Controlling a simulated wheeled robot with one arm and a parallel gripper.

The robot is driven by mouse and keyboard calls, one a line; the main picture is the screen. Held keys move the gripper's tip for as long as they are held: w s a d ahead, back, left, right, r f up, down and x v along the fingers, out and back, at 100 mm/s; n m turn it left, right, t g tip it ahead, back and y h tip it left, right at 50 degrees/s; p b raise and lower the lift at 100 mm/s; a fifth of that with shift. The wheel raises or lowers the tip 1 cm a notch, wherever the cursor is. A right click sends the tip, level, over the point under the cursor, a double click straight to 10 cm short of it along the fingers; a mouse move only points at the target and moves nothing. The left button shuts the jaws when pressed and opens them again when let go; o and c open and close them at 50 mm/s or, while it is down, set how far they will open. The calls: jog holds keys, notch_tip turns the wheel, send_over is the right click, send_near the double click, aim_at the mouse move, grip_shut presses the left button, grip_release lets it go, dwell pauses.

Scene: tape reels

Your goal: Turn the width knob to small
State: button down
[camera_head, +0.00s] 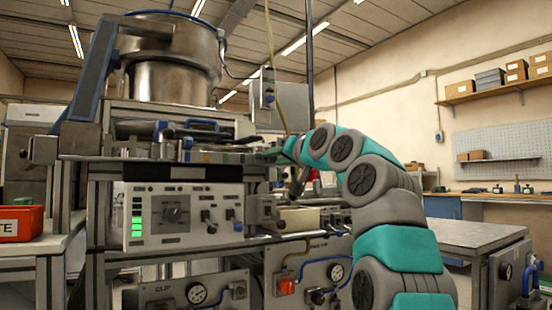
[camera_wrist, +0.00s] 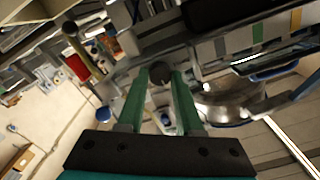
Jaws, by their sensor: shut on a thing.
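In the wrist view, a dark round knob (camera_wrist: 159,73) sits between the two green fingertips of my gripper (camera_wrist: 160,78). The fingers touch it from both sides, so my gripper is shut on it. I take it for the width knob; no label or pointer on it can be read. In the head view my gripper (camera_head: 268,152) reaches in from the right at the end of the feeder's track (camera_head: 220,157). The knob is hidden there by the gripper and arm.
A metal bowl feeder (camera_head: 170,75) stands above the track. Below is a control box (camera_head: 180,216) with a large dial and green lights. Lower panels carry gauges (camera_head: 197,293). A red bin (camera_head: 22,223) is at left. A bare metal table (camera_head: 465,234) is at right.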

jog(key=shift+w+f, duration=0.1)
jog(key=shift+f, duration=0.05)
jog(key=shift+n, duration=1.8)
jog(key=shift+n+p, duration=3.4)
jog(key=shift+n, duration=3.1)
jog(key=shift+a, duration=0.1)
jog(key=c, duration=0.6)
grip_release()
